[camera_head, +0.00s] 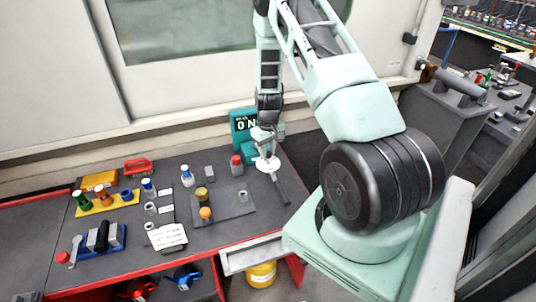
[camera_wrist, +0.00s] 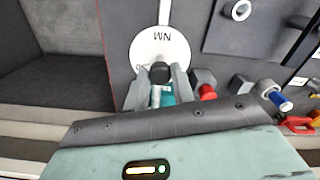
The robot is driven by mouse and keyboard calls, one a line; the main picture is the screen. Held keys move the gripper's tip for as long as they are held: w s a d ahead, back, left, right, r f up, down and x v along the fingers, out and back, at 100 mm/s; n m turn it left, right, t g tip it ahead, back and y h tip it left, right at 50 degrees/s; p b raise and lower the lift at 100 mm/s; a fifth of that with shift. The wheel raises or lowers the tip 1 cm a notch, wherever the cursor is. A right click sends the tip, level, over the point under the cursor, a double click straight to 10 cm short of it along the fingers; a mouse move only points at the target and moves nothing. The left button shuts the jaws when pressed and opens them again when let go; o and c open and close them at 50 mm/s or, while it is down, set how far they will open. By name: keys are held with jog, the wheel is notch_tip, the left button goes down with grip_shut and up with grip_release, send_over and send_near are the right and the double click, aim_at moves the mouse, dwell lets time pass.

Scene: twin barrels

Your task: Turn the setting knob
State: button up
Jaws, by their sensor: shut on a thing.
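My gripper (camera_wrist: 161,80) points down at the back right of the bench, and its two grey fingers are shut on a black knob (camera_wrist: 160,71). The knob sits at the edge of a round white dial (camera_wrist: 158,44) lettered "NM". A pale bar runs from the dial to the top of the wrist view. In the head view my gripper (camera_head: 265,150) hides the knob, and part of the white dial (camera_head: 262,165) shows beneath it. A teal display (camera_head: 243,122) reading "0 N" stands just behind; its last character is partly unclear.
A red-capped part (camera_head: 236,165) stands close left of my gripper. A dark square mat (camera_head: 225,206) with a ring lies in front. Tools, a yellow rack (camera_head: 108,205), a blue holder (camera_head: 97,243) and a paper card (camera_head: 168,236) fill the left. The wall is close behind.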

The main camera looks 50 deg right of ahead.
aim_at(268, 152)
jog(key=m+b, duration=0.1)
jog(key=m, duration=0.2)
jog(key=shift+m, duration=0.4)
jog(key=m+b, duration=0.1)
jog(key=m, duration=0.2)
jog(key=shift+m, duration=0.3)
jog(key=m+b, duration=0.1)
jog(key=m, duration=0.5)
jog(key=shift+m, duration=0.3)
jog(key=o, duration=1)
jog(key=shift+r, duration=0.1)
notch_tip(268, 152, up, 17)
jog(key=b, duration=0.2)
jog(key=shift+r, duration=0.15)
